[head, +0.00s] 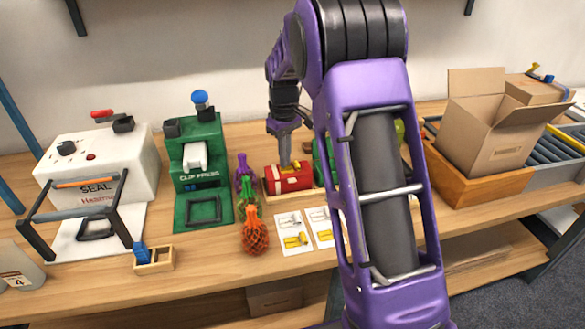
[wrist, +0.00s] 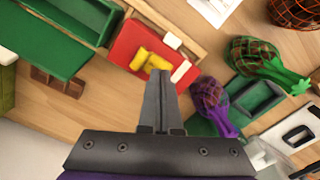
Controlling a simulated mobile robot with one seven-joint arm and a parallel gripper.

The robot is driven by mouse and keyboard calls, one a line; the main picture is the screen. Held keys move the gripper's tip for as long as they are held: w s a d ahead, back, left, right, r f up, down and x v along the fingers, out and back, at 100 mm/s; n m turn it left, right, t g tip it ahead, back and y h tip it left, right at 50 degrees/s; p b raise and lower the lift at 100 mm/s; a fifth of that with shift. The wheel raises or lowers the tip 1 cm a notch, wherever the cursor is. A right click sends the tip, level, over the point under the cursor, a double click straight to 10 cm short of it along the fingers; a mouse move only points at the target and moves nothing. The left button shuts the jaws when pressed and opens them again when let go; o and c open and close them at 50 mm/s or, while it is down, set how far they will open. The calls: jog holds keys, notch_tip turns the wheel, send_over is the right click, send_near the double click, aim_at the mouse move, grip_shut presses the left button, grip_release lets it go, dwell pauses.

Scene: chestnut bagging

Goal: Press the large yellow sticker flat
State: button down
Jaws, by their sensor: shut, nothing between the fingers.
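A red box (head: 287,182) stands on the table in the head view. In the wrist view the same red box (wrist: 128,42) carries yellow sticker pieces (wrist: 156,63) that look raised or curled on its top face. I cannot tell whether they are one sticker or two. My gripper (head: 284,164) is shut and empty, pointing down over the red box. In the wrist view the closed fingertips (wrist: 160,74) are just beside the yellow pieces. Whether they touch is unclear. Sticker cards (head: 289,221) with yellow pieces lie in front of the red box.
Net bags (head: 254,238) in purple, green and orange stand left of the cards. A green clip press (head: 196,150) and a white sealer (head: 105,165) are farther left. An open cardboard box (head: 478,140) is at the right. My arm hides part of the table.

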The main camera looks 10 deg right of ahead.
jog(key=shift+s+f, duration=0.1)
jog(key=shift+f, duration=0.7)
dwell(1.5)
jog(key=shift+r+p, duration=2.85)
jog(key=shift+r, duration=0.8)
